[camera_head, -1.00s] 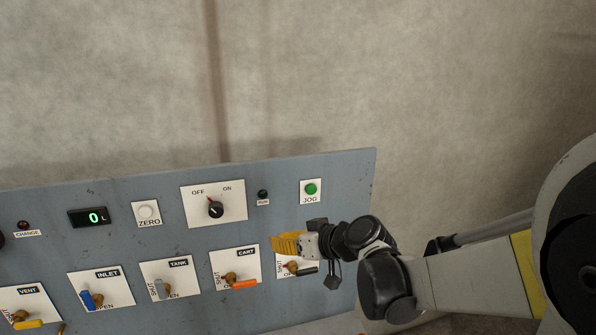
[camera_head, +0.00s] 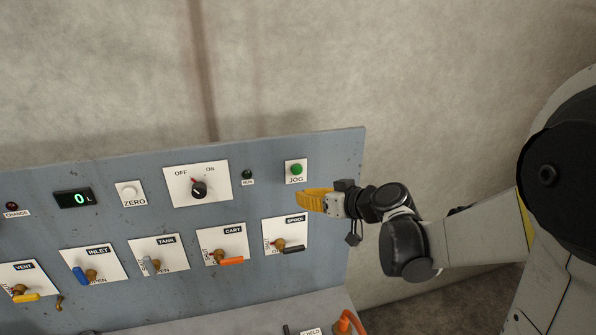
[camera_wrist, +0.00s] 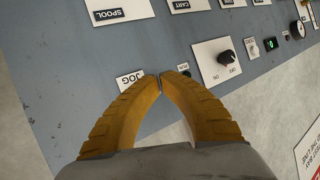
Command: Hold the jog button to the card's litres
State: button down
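The green JOG button (camera_head: 297,169) sits on a white plate at the panel's upper right in the head view. In the wrist view its JOG plate (camera_wrist: 130,82) shows partly, with the button hidden behind my fingers. My gripper (camera_head: 300,201) has yellow fingers, tips together and empty, just below the JOG plate. The tips also show in the wrist view (camera_wrist: 160,77); I cannot tell whether they touch the panel. The litre display (camera_head: 74,198) reads 0 L. No litres figure on a card is legible.
The OFF/ON knob (camera_head: 198,190), white ZERO button (camera_head: 129,193) and dark RUN lamp (camera_head: 247,174) lie left of JOG. Valve levers line the row below, including SPOOL (camera_head: 290,249) and CART (camera_head: 229,261). A red-edged sign (camera_wrist: 309,150) is cut off in the wrist view.

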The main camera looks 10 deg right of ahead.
aim_at(297, 170)
jog(key=w, duration=0.8)
jog(key=shift+w+b, duration=0.15)
jog(key=shift+b, duration=0.15)
dwell(1.1)
jog(key=shift+w, duration=0.3)
jog(key=shift+w, duration=0.45)
dwell(5.0)
